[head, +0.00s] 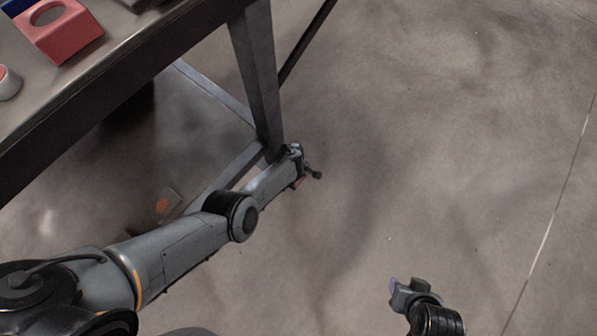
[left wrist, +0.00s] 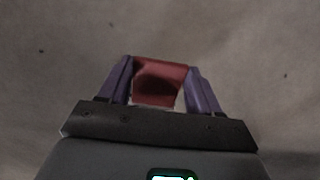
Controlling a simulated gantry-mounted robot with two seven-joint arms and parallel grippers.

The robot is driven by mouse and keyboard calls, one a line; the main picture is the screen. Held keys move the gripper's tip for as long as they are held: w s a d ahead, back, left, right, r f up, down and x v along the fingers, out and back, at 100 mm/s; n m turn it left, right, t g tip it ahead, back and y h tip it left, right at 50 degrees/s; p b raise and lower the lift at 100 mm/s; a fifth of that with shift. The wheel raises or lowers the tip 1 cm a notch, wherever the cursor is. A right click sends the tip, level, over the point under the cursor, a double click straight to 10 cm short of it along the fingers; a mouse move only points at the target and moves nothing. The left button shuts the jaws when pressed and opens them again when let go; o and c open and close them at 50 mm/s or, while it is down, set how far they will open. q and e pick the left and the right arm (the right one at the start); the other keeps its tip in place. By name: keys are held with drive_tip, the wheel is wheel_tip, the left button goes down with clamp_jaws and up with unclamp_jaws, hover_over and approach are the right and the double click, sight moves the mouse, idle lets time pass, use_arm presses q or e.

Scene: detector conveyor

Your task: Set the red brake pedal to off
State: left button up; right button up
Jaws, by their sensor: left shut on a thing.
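The red brake pedal (left wrist: 160,82) shows in the left wrist view as a red block with a darker, shadowed face. It sits between the two purple fingers of my left gripper (left wrist: 160,68), which is shut on it. In the head view my left gripper (head: 303,168) is low beside the table leg, with a small bit of red (head: 298,184) at its underside. The pedal's mount and its exact tilt are hidden by the gripper. My right gripper (head: 402,288) is at the bottom right, apart from everything; its jaws are too small and turned to read.
A dark metal table (head: 110,85) with a leg (head: 258,80) and lower crossbar stands at the left, close to my left arm. The concrete floor at right is clear.

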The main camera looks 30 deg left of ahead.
use_arm(q)
drive_tip(key=o, duration=1.5)
drive_tip(key=r+p, duration=0.3)
drive_tip(key=a+r+p, duration=0.1)
drive_tip(key=r+p, duration=0.2)
drive_tip(key=r, duration=0.1)
drive_tip(key=r+p, duration=0.3)
drive_tip(key=shift+w+a+r+p, duration=0.15)
drive_tip(key=shift+r+p, duration=0.15)
drive_tip(key=shift+r, duration=0.05)
